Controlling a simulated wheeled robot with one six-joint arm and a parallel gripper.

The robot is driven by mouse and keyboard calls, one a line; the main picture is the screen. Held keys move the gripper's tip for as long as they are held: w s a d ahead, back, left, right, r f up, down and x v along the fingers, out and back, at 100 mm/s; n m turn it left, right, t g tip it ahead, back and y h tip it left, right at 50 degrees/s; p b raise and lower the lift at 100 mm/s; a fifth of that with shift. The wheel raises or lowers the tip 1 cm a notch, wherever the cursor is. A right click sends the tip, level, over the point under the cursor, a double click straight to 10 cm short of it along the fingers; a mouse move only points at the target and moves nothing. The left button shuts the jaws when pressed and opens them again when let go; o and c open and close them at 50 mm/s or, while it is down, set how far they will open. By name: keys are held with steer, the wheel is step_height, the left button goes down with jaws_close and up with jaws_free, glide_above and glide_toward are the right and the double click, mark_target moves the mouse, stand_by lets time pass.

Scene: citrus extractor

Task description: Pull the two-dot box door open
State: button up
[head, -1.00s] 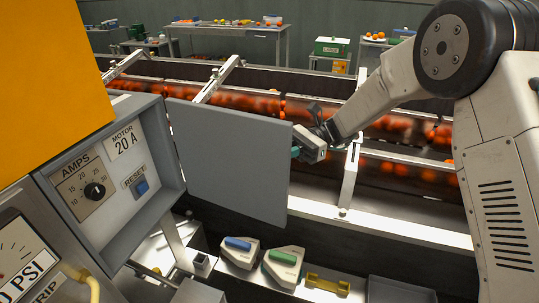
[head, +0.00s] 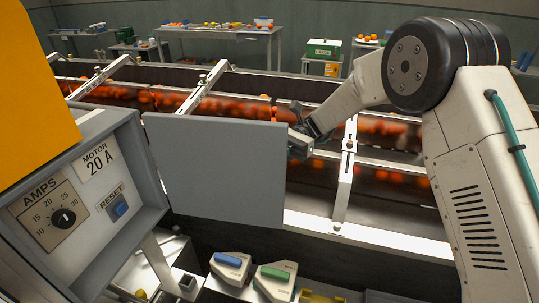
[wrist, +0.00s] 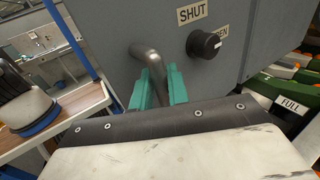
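The box (head: 110,215) stands at the left in the head view, its inside showing a MOTOR 20 A label, an AMPS dial (head: 63,218) and a blue RESET button (head: 120,208). Its grey door (head: 215,175) stands wide open to the right of it. No dots show on the faces in view. My gripper (head: 300,140) is at the door's far right edge, partly hidden behind it. A black knob (wrist: 203,43) and a SHUT label (wrist: 192,12) are beside the handle.
A conveyor with oranges (head: 380,180) and metal rails runs behind the door. Blue (head: 228,259) and green (head: 278,273) topped devices sit below the door. An orange panel (head: 30,100) is at upper left. A wooden-topped bench (wrist: 75,118) shows in the wrist view.

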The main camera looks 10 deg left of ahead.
mark_target(271, 144)
steer(key=shift+o, duration=1)
steer(key=shift+d, duration=0.1)
steer(key=r, duration=0.3)
steer(key=shift+s+r, duration=0.3)
steer(key=shift+r, duration=0.05)
steer(key=s+d, duration=0.3)
steer(key=s, duration=0.4)
steer(key=s+d+r, duration=0.1)
steer(key=s+d, duration=0.3)
steer(key=s, duration=0.2)
steer(key=shift+s+r, duration=0.2)
steer(key=shift+s, duration=0.2)
